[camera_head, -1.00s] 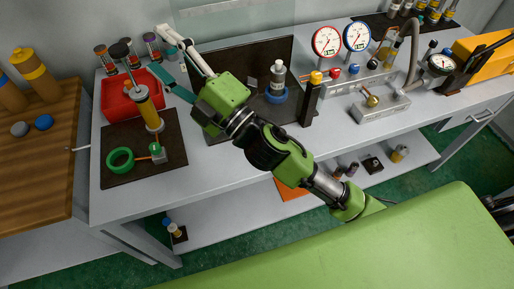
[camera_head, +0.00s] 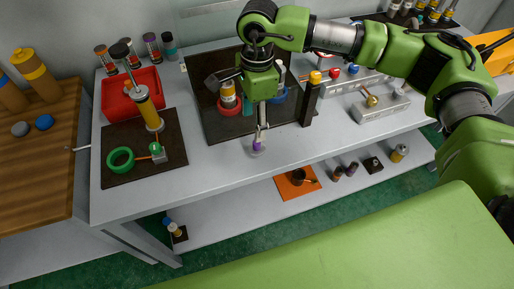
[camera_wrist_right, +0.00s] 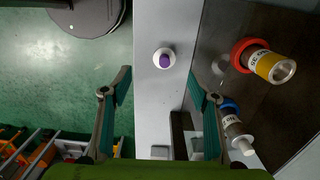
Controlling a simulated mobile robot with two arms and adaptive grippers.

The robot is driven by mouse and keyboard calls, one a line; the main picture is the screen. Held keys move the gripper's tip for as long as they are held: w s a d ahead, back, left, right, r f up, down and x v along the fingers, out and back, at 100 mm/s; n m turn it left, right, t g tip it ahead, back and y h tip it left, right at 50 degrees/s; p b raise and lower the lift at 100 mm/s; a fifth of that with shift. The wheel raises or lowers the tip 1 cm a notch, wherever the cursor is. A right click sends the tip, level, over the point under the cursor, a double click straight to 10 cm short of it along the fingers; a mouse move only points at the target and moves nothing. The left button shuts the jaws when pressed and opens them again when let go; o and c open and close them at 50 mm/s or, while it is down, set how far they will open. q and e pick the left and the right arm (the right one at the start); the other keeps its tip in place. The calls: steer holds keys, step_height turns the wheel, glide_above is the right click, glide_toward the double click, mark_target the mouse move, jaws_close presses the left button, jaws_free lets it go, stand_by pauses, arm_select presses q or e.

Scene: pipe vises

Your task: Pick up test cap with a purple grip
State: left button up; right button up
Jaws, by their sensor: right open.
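The test cap with a purple grip (camera_head: 257,146) stands on the bare front strip of the grey bench, near its front edge. In the right wrist view the cap (camera_wrist_right: 165,59) shows as a purple knob on a round white base, lying between and beyond my fingertips. My right gripper (camera_head: 240,110) is open and empty above the bench; its front finger overlaps the area just above the cap in the head view. In the right wrist view the two fingers (camera_wrist_right: 158,86) are spread wide, apart from the cap. My left gripper is not in view.
On the dark mat (camera_head: 203,112) are a cylinder in a red ring (camera_wrist_right: 270,62) and a bottle in a blue ring (camera_wrist_right: 233,125). A black post with a yellow top (camera_head: 312,100) stands to the right. A red tray (camera_head: 112,98) is at left. The bench front is mostly clear.

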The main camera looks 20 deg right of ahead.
mark_target(257, 146)
steer(key=shift+h, duration=0.3)
steer(key=f, duration=0.2)
steer(key=d+f+p, duration=0.1)
steer(key=f, duration=0.2)
steer(key=f+p, duration=0.1)
steer(key=f, duration=0.2)
steer(key=shift+w+d+f, duration=0.1)
steer(key=shift+w+d, duration=0.15)
steer(key=shift+a+f+p, duration=0.1)
steer(key=shift+f+p, duration=0.15)
steer(key=shift+p, duration=0.3)
steer(key=f, duration=0.1)
steer(key=f+p, duration=0.1)
steer(key=f, duration=0.1)
steer(key=f+p, duration=0.1)
steer(key=shift+w+a+f, duration=0.1)
steer(key=shift+w+f, duration=0.05)
steer(key=shift+w, duration=0.15)
steer(key=shift+f, duration=0.25)
steer(key=c, duration=1.3)
